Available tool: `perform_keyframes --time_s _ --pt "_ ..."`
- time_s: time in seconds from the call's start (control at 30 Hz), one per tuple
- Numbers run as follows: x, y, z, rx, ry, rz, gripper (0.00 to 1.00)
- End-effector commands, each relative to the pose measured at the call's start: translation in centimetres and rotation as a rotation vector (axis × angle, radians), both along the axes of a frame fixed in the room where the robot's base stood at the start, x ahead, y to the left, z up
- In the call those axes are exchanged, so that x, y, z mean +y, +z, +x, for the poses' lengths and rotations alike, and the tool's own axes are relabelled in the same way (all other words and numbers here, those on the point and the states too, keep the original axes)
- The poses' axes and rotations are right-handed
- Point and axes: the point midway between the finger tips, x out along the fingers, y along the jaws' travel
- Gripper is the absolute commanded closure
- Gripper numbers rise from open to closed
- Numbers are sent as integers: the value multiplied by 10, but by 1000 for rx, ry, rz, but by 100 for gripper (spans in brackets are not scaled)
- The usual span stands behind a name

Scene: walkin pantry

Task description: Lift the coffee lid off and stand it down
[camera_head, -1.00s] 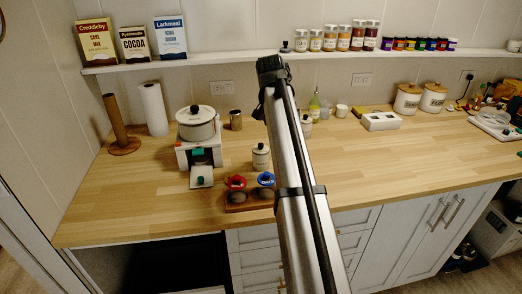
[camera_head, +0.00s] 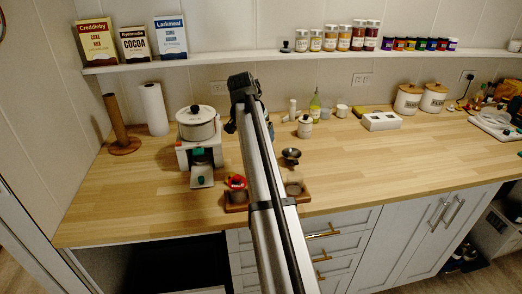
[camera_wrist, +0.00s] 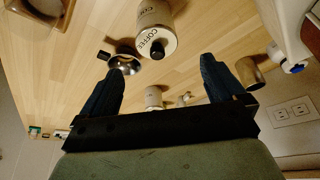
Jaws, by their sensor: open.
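The coffee canister (camera_wrist: 156,20) is a pale cylinder marked COFFEE, standing on the wooden counter in the wrist view. Its lid has a black knob (camera_wrist: 157,50) and is on the canister. My gripper (camera_wrist: 162,64) is open and empty, with the knob between the two dark fingers in the picture but apart from them.
A metal cup (camera_wrist: 250,73) is near the right finger in the wrist view. The right counter has free room.

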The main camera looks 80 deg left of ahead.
Motion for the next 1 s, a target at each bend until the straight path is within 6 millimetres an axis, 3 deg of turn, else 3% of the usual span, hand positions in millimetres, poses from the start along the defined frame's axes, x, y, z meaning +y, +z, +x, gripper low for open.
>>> perform_keyframes --time_s 0.27,0.6,0.87,1.0 --pt "3 -15 4 1 0 -1 4" --pt "12 -53 14 0 -1 0 4" --pt "13 -55 15 0 0 0 4" --pt "13 -55 15 0 0 0 17"
